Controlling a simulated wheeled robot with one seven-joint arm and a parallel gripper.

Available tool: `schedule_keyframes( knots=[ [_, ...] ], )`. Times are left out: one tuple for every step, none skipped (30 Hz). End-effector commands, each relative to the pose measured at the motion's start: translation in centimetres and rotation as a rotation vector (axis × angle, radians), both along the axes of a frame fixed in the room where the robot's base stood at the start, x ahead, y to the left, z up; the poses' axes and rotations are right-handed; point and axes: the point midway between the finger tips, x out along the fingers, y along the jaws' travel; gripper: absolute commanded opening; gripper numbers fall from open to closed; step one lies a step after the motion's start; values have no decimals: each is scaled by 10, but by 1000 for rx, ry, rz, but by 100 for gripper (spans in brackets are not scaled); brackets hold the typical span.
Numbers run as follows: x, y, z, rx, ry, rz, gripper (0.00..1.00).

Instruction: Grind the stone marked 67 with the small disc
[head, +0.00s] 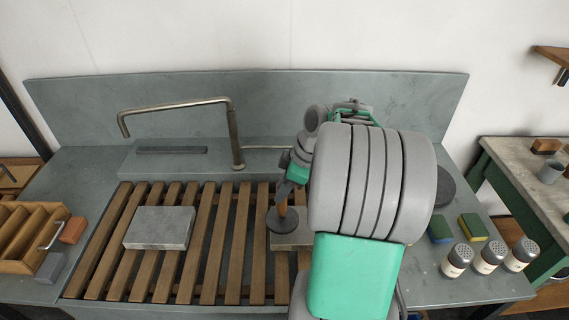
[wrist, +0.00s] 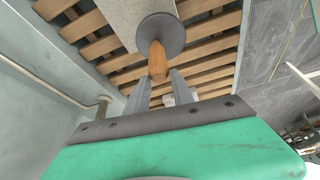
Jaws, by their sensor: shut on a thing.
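My gripper (head: 288,187) is shut on the wooden handle (wrist: 157,62) of the small dark grinding disc (head: 281,222). In the wrist view the disc (wrist: 161,34) sits at the far end of the handle, beyond my fingertips (wrist: 158,82). The disc is over the left part of a grey stone (head: 290,242) on the slats; I cannot tell if they touch. My arm hides much of this stone, which also shows in the wrist view (wrist: 120,18). A second grey stone (head: 160,228) lies further left. No number is legible on either stone.
The slatted wooden rack (head: 232,262) covers the sink, with a metal tap (head: 235,135) behind. A larger dark disc (head: 446,191), two sponges (head: 440,230) and three shakers (head: 457,261) stand right of my arm. A wooden divided box (head: 27,232) stands at the left. Slats between the stones are clear.

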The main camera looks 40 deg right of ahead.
Motion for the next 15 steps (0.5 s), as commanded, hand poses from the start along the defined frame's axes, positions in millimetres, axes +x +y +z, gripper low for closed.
schedule_keyframes(
  knots=[
    [1, 0, 11, -4, -4, 2, 0],
    [1, 0, 13, -3, -5, 3, 0],
    [1, 0, 17, -3, -5, 4, 0],
    [1, 1, 19, -4, -5, 5, 0],
    [1, 1, 22, -4, -5, 5, 0],
    [2, 1, 24, -4, -6, 6, 0],
    [2, 2, 26, -3, -5, 6, 0],
    [2, 2, 28, -4, -5, 7, 0],
    [2, 2, 29, -4, -5, 7, 0],
    [2, 2, 30, -4, -5, 7, 0],
    [2, 2, 30, -4, -5, 7, 0],
    [2, 3, 31, -4, -5, 7, 0],
    [2, 3, 31, -4, -5, 7, 0],
    [2, 3, 31, -4, -5, 7, 0],
    [2, 3, 31, -4, -5, 7, 0]
  ],
)
